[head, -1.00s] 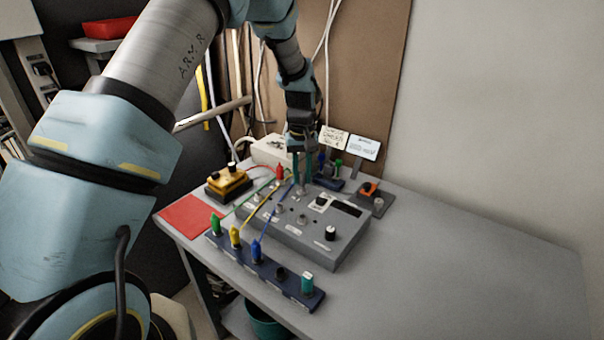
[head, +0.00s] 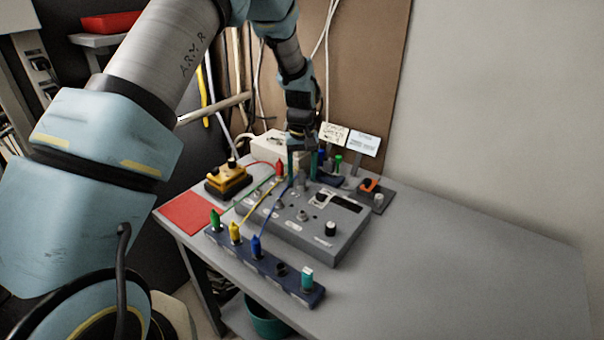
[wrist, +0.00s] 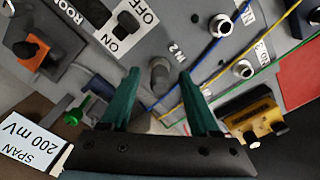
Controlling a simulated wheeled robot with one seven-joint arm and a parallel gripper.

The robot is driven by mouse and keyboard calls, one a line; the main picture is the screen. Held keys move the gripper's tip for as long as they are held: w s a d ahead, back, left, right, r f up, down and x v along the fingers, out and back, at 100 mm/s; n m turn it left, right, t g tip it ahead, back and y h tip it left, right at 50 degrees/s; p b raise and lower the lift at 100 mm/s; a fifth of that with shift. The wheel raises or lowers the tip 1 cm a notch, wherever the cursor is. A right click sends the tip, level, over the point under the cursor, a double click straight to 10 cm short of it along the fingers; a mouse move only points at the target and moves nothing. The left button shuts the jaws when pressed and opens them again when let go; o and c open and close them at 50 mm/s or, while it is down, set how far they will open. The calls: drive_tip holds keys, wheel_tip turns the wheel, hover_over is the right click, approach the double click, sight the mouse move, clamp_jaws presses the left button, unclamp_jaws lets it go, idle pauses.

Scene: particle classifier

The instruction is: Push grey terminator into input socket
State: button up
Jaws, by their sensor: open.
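My gripper (head: 301,178) is over the back part of the grey control box (head: 290,232), its two green fingers spread apart. In the wrist view the open fingertips (wrist: 159,74) stand on either side of a short grey cylinder, the grey terminator (wrist: 160,76), with a gap on each side. It stands upright on the box beside the "IN 2" label (wrist: 177,49). The socket under it is hidden, so I cannot tell how deep it sits. Bare metal sockets (wrist: 220,26) show nearby on the panel.
A yellow unit (head: 228,181) is at the left. A small holder with an orange part (head: 370,187) is at the right. The table's right side is clear.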

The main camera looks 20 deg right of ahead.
sight(302, 171)
drive_tip(key=shift+r, duration=0.1)
wheel_tip(302, 171, up, 11)
drive_tip(key=b, duration=0.2)
drive_tip(key=shift+b, duration=0.4)
drive_tip(key=shift+f, duration=0.2)
drive_tip(key=a+r+n, duration=0.1)
drive_tip(key=a, duration=1.8)
drive_tip(key=s+a, duration=0.5)
drive_tip(key=a, duration=0.4)
drive_tip(key=s+a+f+n+t, duration=0.1)
drive_tip(key=s+a, duration=0.5)
drive_tip(key=a, duration=0.2)
drive_tip(key=shift+a+f+t, duration=0.15)
drive_tip(key=shift+a+t, duration=0.15)
drive_tip(key=shift+a, duration=0.05)
drive_tip(key=shift+w, duration=0.1)
